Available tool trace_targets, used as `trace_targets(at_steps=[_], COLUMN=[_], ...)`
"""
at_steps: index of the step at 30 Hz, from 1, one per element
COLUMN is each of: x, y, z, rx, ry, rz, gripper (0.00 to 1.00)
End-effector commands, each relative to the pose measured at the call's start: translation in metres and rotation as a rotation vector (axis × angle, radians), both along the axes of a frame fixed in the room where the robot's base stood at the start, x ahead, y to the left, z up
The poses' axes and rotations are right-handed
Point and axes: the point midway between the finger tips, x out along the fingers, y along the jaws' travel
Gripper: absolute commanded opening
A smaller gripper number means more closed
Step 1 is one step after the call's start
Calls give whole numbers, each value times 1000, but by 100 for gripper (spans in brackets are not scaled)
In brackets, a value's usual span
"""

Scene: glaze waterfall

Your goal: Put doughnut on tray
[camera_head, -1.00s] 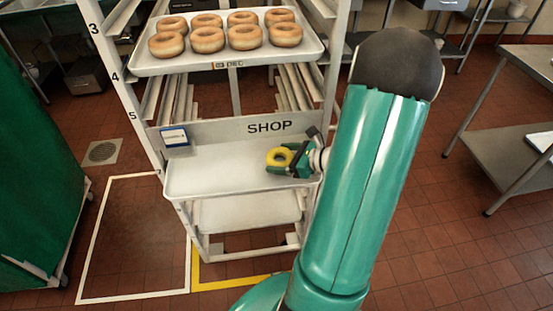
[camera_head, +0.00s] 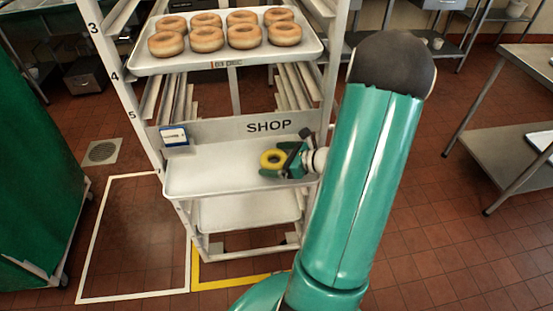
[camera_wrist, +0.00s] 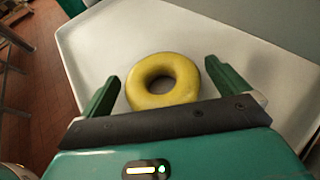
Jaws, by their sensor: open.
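A yellow ring doughnut (camera_head: 272,159) is at the right end of the white tray (camera_head: 215,180) below the SHOP sign. In the wrist view the doughnut (camera_wrist: 163,98) appears to lie flat on the pale tray (camera_wrist: 250,60). My gripper (camera_head: 279,160) reaches in from the right at the doughnut. In the wrist view the fingers of my gripper (camera_wrist: 164,74) are apart, one on each side of the doughnut, with visible gaps at both sides. The doughnut's near edge is close to the dark palm bar.
An upper tray (camera_head: 150,66) holds several brown doughnuts. The rack's SHOP panel (camera_head: 215,132) stands behind the lower tray, with a small blue-and-white card (camera_head: 174,137) at left. The rack's right post (camera_head: 333,80) is near my arm. The tray's left and middle are bare.

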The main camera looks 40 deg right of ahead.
Motion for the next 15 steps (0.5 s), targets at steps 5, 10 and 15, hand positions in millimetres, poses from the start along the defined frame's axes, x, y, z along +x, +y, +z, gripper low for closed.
trace_targets(at_steps=[5, 10, 15], x=[-25, -58, -86], y=[-10, -23, -33], z=[11, 25, 38], rx=[-2, -3, -3], ry=[0, 0, 1], rz=[-5, -5, -3], gripper=[100, 100, 100])
